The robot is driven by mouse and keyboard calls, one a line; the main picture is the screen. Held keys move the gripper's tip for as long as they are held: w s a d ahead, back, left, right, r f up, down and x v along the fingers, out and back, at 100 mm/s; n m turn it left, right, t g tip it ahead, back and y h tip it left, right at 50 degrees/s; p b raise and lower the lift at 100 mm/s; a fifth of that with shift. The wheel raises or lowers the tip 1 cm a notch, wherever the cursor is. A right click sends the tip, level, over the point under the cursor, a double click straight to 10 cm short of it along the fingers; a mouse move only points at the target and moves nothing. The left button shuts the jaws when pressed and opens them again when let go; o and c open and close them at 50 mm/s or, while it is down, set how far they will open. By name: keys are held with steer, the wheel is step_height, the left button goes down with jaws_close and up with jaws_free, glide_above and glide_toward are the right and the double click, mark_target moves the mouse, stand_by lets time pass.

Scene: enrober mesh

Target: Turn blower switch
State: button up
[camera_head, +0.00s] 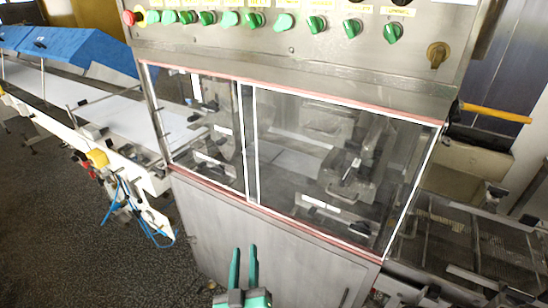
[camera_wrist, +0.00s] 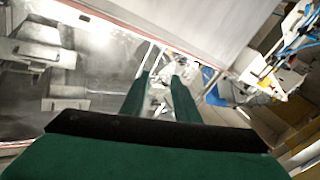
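A steel control panel (camera_head: 300,45) runs across the top of the head view. It carries a row of green rotary switches, among them one at the right end (camera_head: 392,32) and one beside it (camera_head: 352,28). Labels above them are too small to read, so I cannot tell which is the blower switch. My gripper (camera_head: 244,252) is at the bottom middle, well below the panel, in front of the lower steel door. Its two green fingers are apart and nothing shows between them. In the wrist view my gripper (camera_wrist: 160,82) points towards the machine's windows; no switch shows there.
Framed clear windows (camera_head: 340,160) sit below the panel, above a steel cabinet door (camera_head: 270,245). A red button (camera_head: 128,17) and a brass-coloured knob (camera_head: 437,54) flank the switches. A white conveyor (camera_head: 120,115) with blue covers extends left. A yellow handle (camera_head: 497,113) juts out at right.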

mark_target(279, 24)
steer(key=w+a+r+m+h, duration=0.1)
steer(key=w+r+m+h, duration=0.3)
steer(key=r, duration=1.1)
steer(key=w+a+r+m+h, duration=0.1)
steer(key=w+r+m+h, duration=0.35)
steer(key=r, duration=0.95)
steer(key=s+d+r+m+g, duration=0.1)
steer(key=s+d+r+m, duration=0.15)
steer(key=r, duration=0.55)
steer(key=s+d+r+m+g+h, duration=0.1)
steer(key=s+r+m+g, duration=0.15)
steer(key=r, duration=0.55)
steer(key=s+d+r+m, duration=0.1)
steer(key=s+r+m, duration=0.15)
steer(key=r, duration=0.55)
steer(key=shift+m, duration=0.3)
steer(key=x, duration=1)
steer(key=shift+w+d+r, duration=0.1)
steer(key=shift+w, duration=0.1)
jaws_close()
